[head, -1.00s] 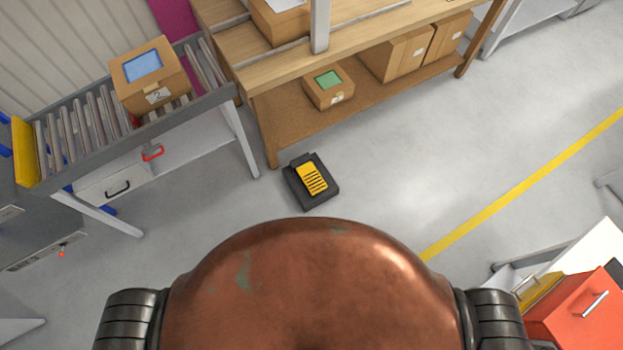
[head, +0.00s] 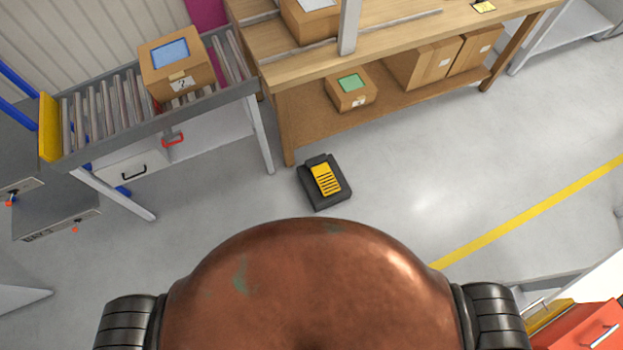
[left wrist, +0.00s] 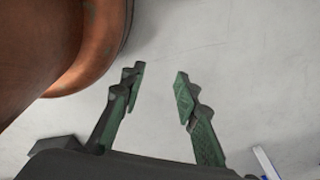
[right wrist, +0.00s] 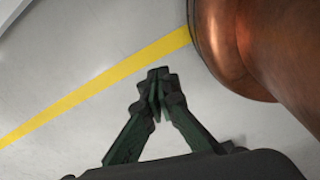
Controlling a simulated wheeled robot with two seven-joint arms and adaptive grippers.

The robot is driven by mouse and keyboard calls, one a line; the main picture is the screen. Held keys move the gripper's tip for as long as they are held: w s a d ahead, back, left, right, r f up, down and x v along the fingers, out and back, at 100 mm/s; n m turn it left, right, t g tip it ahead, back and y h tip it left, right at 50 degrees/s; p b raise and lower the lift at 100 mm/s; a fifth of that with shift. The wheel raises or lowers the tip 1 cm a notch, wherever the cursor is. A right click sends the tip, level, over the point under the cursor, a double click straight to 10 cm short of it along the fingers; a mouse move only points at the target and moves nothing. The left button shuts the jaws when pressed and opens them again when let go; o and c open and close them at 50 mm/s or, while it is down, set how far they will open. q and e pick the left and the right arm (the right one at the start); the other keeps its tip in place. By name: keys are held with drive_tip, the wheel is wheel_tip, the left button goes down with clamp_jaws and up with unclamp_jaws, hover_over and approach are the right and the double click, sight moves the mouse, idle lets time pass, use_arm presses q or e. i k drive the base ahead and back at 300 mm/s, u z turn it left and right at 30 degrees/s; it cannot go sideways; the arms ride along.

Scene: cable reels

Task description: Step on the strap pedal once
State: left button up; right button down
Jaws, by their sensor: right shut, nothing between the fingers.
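The strap pedal (head: 326,180) is a black floor block with a yellow ribbed plate on top. It lies on the grey floor in front of the wooden bench, ahead of my copper-coloured body in the head view, with a gap of floor between. My left gripper (left wrist: 158,85) shows in the left wrist view, its fingers apart and nothing between them. My right gripper (right wrist: 158,75) shows in the right wrist view, its fingertips together and empty above the floor. Neither gripper shows in the head view.
A roller conveyor (head: 110,145) with a cardboard box (head: 176,78) stands at the left. The wooden bench (head: 300,135) holds boxes on its lower shelf. A red drawer unit (head: 585,328) is at the lower right. Open floor with a yellow line (head: 530,212) lies to the right.

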sight(327, 182)
drive_tip(key=u, duration=2)
drive_tip(key=i, duration=0.8)
drive_tip(key=u, duration=1.55)
drive_tip(key=i, duration=0.45)
drive_tip(key=z, duration=3.55)
